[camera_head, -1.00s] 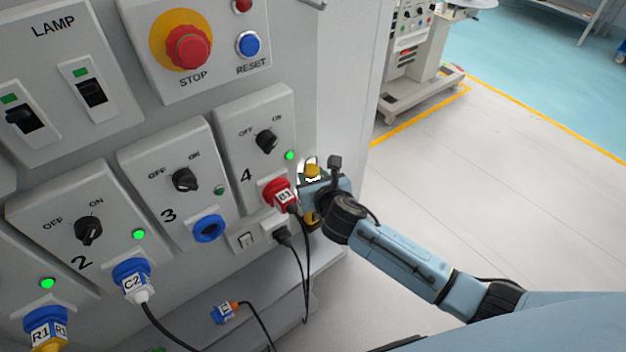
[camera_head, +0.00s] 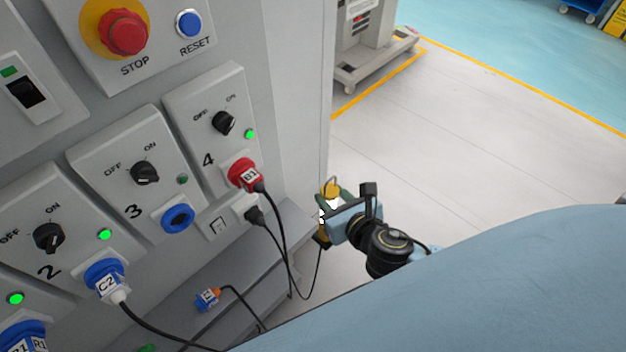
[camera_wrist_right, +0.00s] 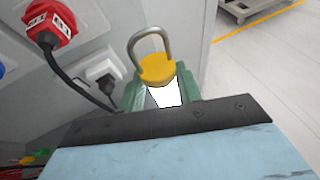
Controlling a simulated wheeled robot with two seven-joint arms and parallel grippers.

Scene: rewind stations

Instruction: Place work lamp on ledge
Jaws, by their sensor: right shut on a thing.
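The work lamp (camera_head: 330,191) has a yellow cap with a grey hook and a bright white face. My right gripper (camera_head: 335,203) is shut on it, and the lamp hangs upright, hook up, just right of the panel's lower corner. In the right wrist view the lamp (camera_wrist_right: 157,70) sits between the green fingers, which hide part of its body. The grey ledge (camera_head: 240,278) runs under the panel, left of and below the lamp. The lamp looks apart from it. My left gripper is not in view.
A red plug B1 (camera_head: 244,174) and a black plug (camera_head: 254,216) stick out near the lamp. Dark cables hang in front of the ledge, one rising toward the lamp. A loose blue plug (camera_head: 207,299) lies on the ledge. Floor (camera_head: 450,150) to the right is clear.

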